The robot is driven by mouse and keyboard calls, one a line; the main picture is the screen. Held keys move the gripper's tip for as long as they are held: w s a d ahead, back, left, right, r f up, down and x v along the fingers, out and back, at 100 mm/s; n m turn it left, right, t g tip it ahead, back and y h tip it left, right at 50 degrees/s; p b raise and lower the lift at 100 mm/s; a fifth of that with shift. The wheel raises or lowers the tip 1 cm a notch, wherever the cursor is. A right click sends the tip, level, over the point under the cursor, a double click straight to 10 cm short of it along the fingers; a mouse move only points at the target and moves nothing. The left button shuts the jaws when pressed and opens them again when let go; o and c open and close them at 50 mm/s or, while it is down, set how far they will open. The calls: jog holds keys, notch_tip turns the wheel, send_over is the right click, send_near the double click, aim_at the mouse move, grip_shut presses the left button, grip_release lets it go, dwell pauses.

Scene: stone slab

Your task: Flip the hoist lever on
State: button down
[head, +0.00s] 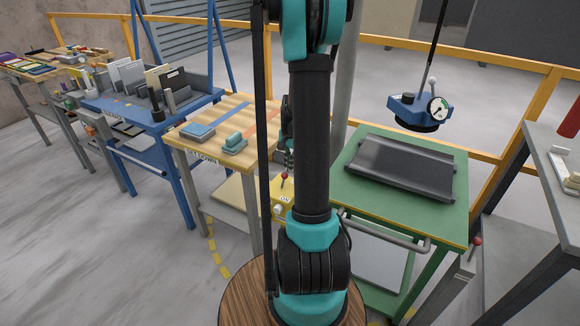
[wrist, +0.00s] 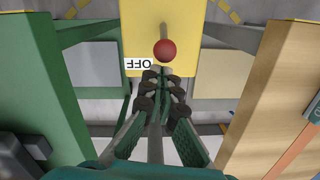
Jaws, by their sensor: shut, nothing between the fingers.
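The hoist lever has a red ball knob (wrist: 165,50) on a grey stem, in front of a yellow box (wrist: 188,57). A white label reading OFF (wrist: 138,64) is on the box, left of the knob in the wrist view. In the head view the red knob (head: 284,178) and yellow box (head: 279,212) show low between the wooden and green tables, partly behind my arm. My gripper (wrist: 160,75) is shut and empty, its tips just below the knob in the wrist view. I cannot tell whether they touch it. In the head view it is mostly hidden behind my arm.
The wooden table (head: 193,150) is left of the box. Another red-knobbed lever (head: 475,242) stands at right. The left floor is clear.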

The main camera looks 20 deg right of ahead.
jog(key=shift+s+a+r, duration=0.1)
jog(key=shift+a+r, duration=0.05)
jog(key=shift+a, duration=0.05)
